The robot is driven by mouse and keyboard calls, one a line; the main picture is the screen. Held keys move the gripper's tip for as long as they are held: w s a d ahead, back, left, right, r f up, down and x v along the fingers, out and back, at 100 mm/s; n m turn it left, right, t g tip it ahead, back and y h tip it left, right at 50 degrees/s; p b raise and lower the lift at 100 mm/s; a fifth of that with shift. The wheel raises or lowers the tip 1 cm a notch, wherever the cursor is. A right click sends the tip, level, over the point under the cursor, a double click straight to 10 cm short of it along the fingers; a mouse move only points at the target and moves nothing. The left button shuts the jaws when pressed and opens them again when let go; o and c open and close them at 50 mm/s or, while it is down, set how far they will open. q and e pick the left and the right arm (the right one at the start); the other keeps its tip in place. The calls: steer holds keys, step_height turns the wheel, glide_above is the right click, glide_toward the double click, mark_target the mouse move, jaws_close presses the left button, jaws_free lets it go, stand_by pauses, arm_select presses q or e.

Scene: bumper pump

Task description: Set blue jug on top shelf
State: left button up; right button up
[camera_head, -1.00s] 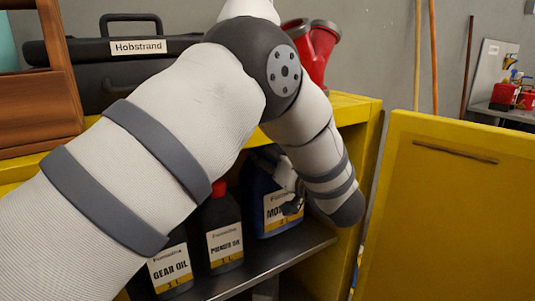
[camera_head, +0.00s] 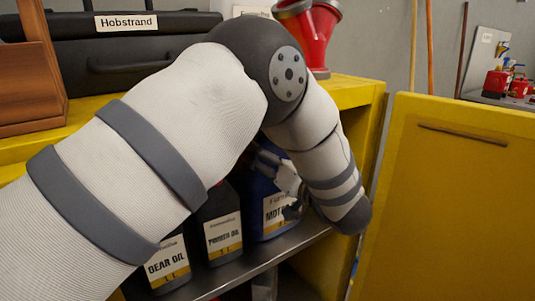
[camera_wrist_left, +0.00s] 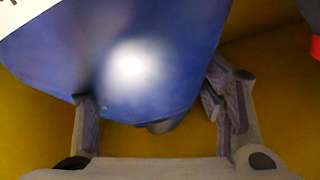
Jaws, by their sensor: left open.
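The blue jug (camera_head: 258,192), with a white and yellow label starting "MOT", stands upright on the grey lower shelf (camera_head: 300,240) inside a yellow cabinet. My left gripper (camera_head: 279,185) is at the jug's right side, partly hidden by my forearm. In the left wrist view the jug (camera_wrist_left: 120,45) fills the upper left and reaches between the spread fingers of my left gripper (camera_wrist_left: 160,112). The left finger appears close to the jug; whether it touches I cannot tell. The cabinet's yellow top (camera_head: 350,92) is above. My right gripper is not in view.
Dark bottles of power oil (camera_head: 222,225) and gear oil (camera_head: 165,260) stand left of the jug. A black Hobstrand case (camera_head: 130,65) and a red funnel-like part (camera_head: 318,35) are on the top. The yellow door (camera_head: 460,200) stands open at right.

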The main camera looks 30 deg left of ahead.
arm_select(q)
steer(key=v, duration=1.1)
steer(key=shift+d, duration=0.15)
steer(key=shift+s, duration=0.15)
